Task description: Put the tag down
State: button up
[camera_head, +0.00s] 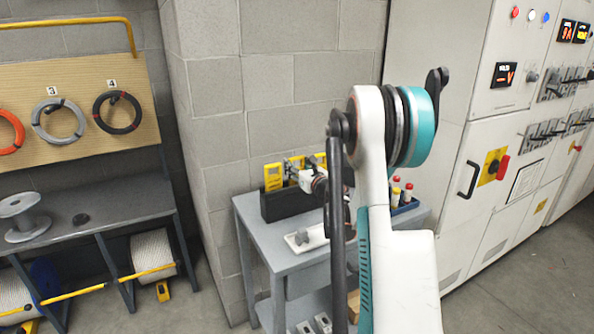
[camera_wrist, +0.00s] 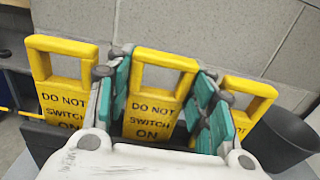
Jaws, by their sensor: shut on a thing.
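A yellow tag (camera_wrist: 157,110) reading "DO NOT SWITCH ON" stands upright between the two teal-padded fingers of my gripper (camera_wrist: 164,78). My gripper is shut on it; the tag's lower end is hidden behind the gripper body. A second yellow tag (camera_wrist: 63,92) is to its left and a third yellow tag (camera_wrist: 243,105) to its right. In the head view my gripper (camera_head: 313,181) is at the black holder (camera_head: 285,206) on the grey table, partly hidden by my arm. I cannot tell whether the held tag touches the holder.
The grey table (camera_head: 255,232) also bears a white item (camera_head: 304,240) and red-capped items (camera_head: 408,192) at the right. A block wall stands close behind. A dark round bin (camera_wrist: 284,138) is at the right in the wrist view. Electrical cabinets (camera_head: 497,150) stand to the right.

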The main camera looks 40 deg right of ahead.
jog(key=shift+f, duration=0.25)
jog(key=o, duration=0.8)
jog(key=shift+c, duration=0.2)
jog(key=shift+s+r, duration=0.15)
jog(key=shift+s, duration=0.05)
jog(key=p+v, duration=0.2)
jog(key=v, duration=0.9)
jog(key=shift+s+a, duration=0.25)
jog(key=shift+s, duration=0.05)
